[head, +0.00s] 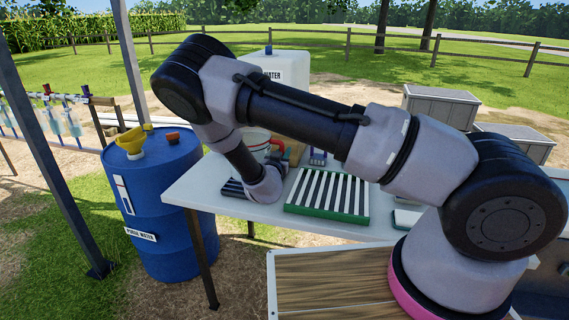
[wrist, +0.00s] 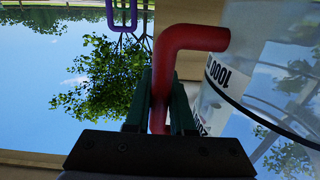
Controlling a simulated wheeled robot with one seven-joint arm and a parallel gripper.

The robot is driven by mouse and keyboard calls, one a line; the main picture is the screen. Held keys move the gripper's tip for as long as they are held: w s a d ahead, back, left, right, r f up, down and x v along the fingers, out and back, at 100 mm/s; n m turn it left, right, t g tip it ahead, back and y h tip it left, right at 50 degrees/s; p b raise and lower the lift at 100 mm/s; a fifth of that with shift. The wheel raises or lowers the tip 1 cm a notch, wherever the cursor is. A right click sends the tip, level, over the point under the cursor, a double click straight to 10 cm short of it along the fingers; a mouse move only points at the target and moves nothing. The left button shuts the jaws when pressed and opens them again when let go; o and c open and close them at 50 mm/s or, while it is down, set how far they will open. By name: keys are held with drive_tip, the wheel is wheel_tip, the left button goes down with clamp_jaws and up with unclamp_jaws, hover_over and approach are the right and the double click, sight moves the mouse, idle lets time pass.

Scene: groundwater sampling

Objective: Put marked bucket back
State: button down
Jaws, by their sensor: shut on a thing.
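The marked bucket (wrist: 215,85) is pale and see-through, with black volume figures and a black line on its side, at the right of the wrist view. Its red handle (wrist: 190,38) runs down between my gripper's dark green fingers. My gripper (wrist: 160,95) is shut on this handle. In the head view the bucket (head: 257,139) shows only in part behind my arm, above the white table (head: 190,187). I cannot tell whether its base touches the table. My gripper's fingers are hidden in the head view.
A green tray with white stripes (head: 328,193) lies on the table beside my wrist. A white water tank (head: 290,68) stands behind. Grey crates (head: 440,105) stand at back right.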

drive_tip(key=shift+w+d+f, duration=0.1)
drive_tip(key=shift+w+f, duration=0.15)
drive_tip(key=shift+f, duration=0.9)
drive_tip(key=shift+w+d+f, duration=0.1)
drive_tip(key=shift+w+f, duration=0.1)
drive_tip(key=shift+f, duration=1.1)
drive_tip(key=c, duration=0.8)
unclamp_jaws()
drive_tip(key=shift+o, duration=0.2)
